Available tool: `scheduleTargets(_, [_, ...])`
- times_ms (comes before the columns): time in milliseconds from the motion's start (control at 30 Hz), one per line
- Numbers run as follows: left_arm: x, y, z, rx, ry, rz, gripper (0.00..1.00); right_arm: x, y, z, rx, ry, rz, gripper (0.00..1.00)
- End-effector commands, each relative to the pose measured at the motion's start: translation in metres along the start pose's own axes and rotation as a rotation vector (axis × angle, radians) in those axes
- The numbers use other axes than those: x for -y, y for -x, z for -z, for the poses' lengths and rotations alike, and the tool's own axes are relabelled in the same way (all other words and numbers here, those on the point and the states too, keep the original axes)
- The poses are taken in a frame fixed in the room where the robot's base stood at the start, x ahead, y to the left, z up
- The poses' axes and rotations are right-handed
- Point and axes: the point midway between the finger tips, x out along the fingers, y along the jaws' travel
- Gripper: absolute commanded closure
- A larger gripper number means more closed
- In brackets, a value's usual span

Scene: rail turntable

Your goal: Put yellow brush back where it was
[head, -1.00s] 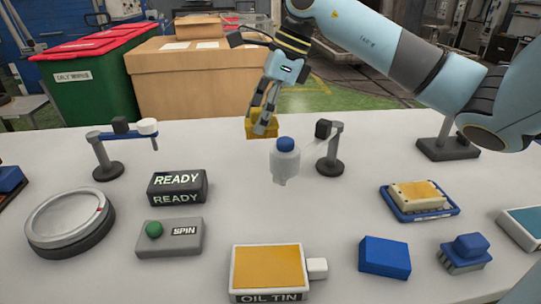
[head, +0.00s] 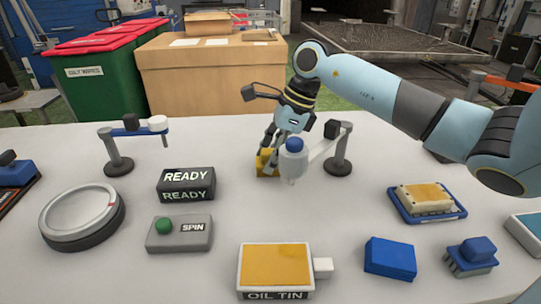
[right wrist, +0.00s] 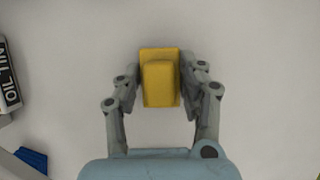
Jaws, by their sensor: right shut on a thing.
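The yellow brush (head: 264,163) is at the back middle of the table, partly hidden behind the white bottle in the head view. My right gripper (head: 272,152) is shut on it. In the right wrist view the yellow brush (right wrist: 160,80) sits between the two fingers (right wrist: 163,82), with white table around it. It is at or close to the table top; I cannot tell whether it touches. My left gripper is not in view.
A white bottle with blue cap (head: 293,160) hangs on a stand (head: 338,163) close to my right gripper. Around are a round turntable (head: 82,213), READY box (head: 186,185), SPIN box (head: 180,233), oil tin (head: 275,267), blue block (head: 390,257), blue brush (head: 471,256) and sponge tray (head: 426,202).

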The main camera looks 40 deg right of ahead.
Motion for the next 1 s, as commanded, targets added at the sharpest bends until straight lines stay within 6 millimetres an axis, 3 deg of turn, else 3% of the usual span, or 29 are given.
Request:
scheduleTargets(33, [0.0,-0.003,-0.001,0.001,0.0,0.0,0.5,0.0,-0.003,0.001,0.0,0.0,0.0,0.91])
scheduleTargets(67, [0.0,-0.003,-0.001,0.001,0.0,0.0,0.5,0.0,-0.002,0.001,0.0,0.0,0.0,0.58])
scheduleTargets(233, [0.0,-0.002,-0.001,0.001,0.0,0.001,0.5,0.0,-0.001,0.001,0.0,0.0,0.0,0.37])
scheduleTargets(633, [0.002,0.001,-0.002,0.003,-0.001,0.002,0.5,0.001,0.009,0.0,-0.001,0.001,0.003,0.37])
scheduleTargets(1000, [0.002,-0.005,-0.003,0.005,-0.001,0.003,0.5,0.001,0.09,0.001,-0.005,0.003,0.004,0.37])
